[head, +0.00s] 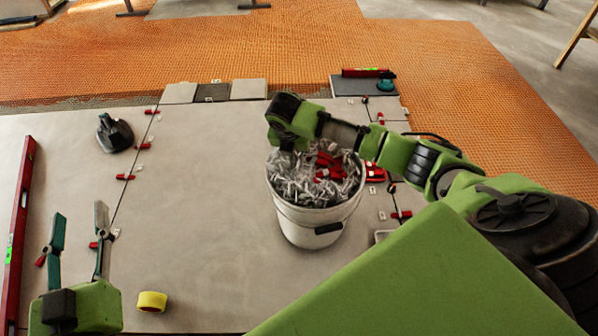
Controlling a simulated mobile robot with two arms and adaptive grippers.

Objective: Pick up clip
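The white bucket (312,233) stands on the large grey tiles and is filled with a heap of whitish clips (308,184). Red wedges (330,165) lie among them. My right gripper (288,145) is over the bucket's back left rim, pointing down. Its fingertips are hidden behind its own body and the heap, so I cannot tell what lies between them. My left gripper (79,212) is at the lower left, above the tile, with its two fingers apart and nothing visible between them.
A red spirit level (19,225) lies along the left. A black suction cup (114,134) and a yellow tape roll (152,301) sit on the tiles. Red wedges (125,177) line the seams. The tile left of the bucket is mostly clear.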

